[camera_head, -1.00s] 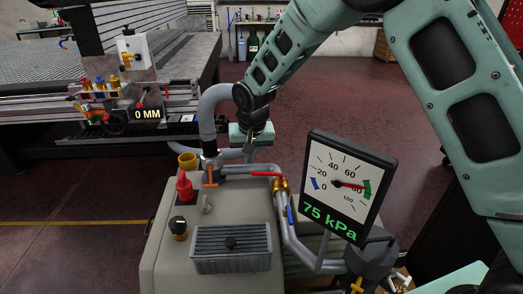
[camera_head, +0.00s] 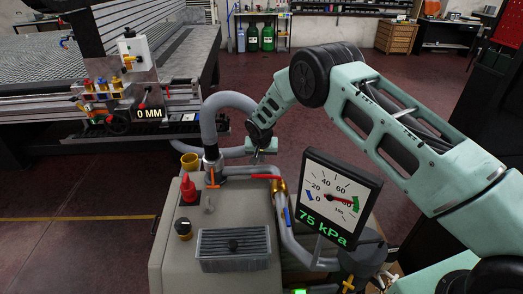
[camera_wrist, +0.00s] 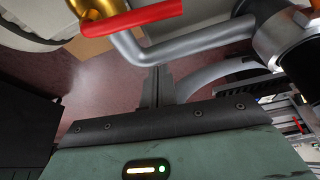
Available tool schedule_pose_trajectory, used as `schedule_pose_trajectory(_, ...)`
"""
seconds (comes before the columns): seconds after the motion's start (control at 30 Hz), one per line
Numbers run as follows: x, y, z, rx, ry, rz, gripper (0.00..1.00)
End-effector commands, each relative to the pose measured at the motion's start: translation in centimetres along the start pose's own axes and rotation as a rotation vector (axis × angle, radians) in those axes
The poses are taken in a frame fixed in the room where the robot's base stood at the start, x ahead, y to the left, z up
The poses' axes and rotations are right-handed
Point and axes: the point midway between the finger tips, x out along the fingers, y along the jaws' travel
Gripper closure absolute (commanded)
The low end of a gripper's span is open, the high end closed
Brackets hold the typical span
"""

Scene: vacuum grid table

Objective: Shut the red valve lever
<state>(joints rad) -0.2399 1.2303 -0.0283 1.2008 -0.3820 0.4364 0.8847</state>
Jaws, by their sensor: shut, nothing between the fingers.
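The red valve lever (camera_head: 262,176) sticks out to the left from a brass valve (camera_head: 279,186) on the grey pipe on top of the beige pump unit. It lies close beside the upper pipe run. In the wrist view the red lever (camera_wrist: 135,19) crosses the top, with the brass valve (camera_wrist: 98,8) at its left end. My gripper (camera_head: 257,157) is behind the pipe and lever in the head view. In the wrist view its fingers (camera_wrist: 158,72) are together and empty, apart from the lever, with their tips near the grey pipe.
A gauge (camera_head: 338,198) reading 75 kPa stands right of the valve. A grey hose (camera_head: 228,100) arches up left of my gripper. A red knob (camera_head: 188,188) and an orange handle (camera_head: 212,178) sit on the pump. A slatted table (camera_head: 100,75) showing 0 MM is behind left.

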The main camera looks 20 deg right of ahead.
Motion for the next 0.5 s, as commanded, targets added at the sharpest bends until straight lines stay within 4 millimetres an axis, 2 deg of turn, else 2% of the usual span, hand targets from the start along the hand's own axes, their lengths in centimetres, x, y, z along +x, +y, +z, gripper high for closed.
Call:
schedule_pose_trajectory(0.13, 1.9, 0.0, 0.1, 0.0, -0.002, 0.0, 1.0)
schedule_pose_trajectory(0.3, 1.0, -0.1, 2.3, -0.003, -0.002, 0.0, 1.0)
schedule_pose_trajectory(0.5, 0.9, 0.0, 3.8, -0.003, -0.001, 0.001, 1.0)
